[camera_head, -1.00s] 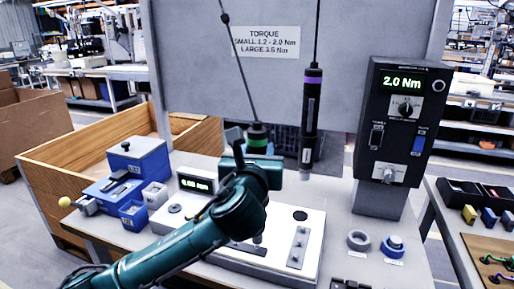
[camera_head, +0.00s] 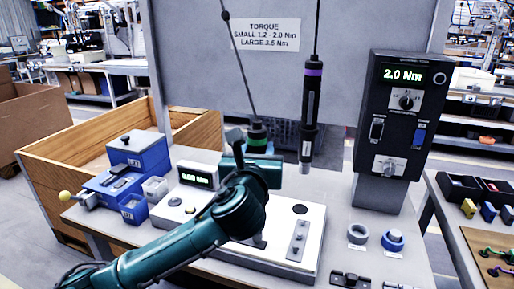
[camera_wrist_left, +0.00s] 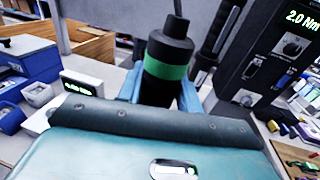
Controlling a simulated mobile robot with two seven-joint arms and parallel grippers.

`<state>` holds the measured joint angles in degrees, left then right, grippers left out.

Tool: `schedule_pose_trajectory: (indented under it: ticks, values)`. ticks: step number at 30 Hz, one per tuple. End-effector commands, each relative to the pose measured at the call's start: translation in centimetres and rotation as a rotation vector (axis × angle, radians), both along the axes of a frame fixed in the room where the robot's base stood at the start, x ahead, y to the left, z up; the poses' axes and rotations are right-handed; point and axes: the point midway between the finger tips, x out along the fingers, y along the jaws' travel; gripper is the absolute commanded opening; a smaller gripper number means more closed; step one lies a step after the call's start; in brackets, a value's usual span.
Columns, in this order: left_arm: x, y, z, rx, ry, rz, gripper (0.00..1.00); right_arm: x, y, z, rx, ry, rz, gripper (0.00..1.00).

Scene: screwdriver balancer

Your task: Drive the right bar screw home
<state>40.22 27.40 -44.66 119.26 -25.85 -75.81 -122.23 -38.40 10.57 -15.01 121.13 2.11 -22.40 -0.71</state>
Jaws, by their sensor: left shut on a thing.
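My left gripper (camera_head: 254,160) is shut on the green-banded screwdriver (camera_head: 257,136), which hangs upright on a cable above the white fixture (camera_head: 232,262). The left wrist view shows this screwdriver's green band (camera_wrist_left: 165,69) between the blue fingers (camera_wrist_left: 160,90). My wrist and forearm hide the driver's middle and part of the fixture. A grey bar (camera_head: 298,241) with small round features lies on the fixture's right side, right of the held driver. I cannot make out the right bar screw or whether the driver tip touches anything. My right gripper is out of view.
A purple-banded screwdriver (camera_head: 312,92) hangs free just right of my gripper. The torque controller (camera_head: 397,128) reads 2.0 Nm. Blue feeders and bins (camera_head: 138,163) stand left, with a small green display (camera_head: 196,174). A grey ring (camera_head: 357,234) and blue button (camera_head: 393,241) sit at right.

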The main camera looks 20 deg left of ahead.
Motion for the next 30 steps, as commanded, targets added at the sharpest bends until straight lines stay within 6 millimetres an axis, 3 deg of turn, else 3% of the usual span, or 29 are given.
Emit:
schedule_pose_trajectory:
  ticks: [30]
  values:
    - [-0.04,-0.12,-0.76,0.002,0.000,-0.004,0.00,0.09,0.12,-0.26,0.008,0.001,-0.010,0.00]
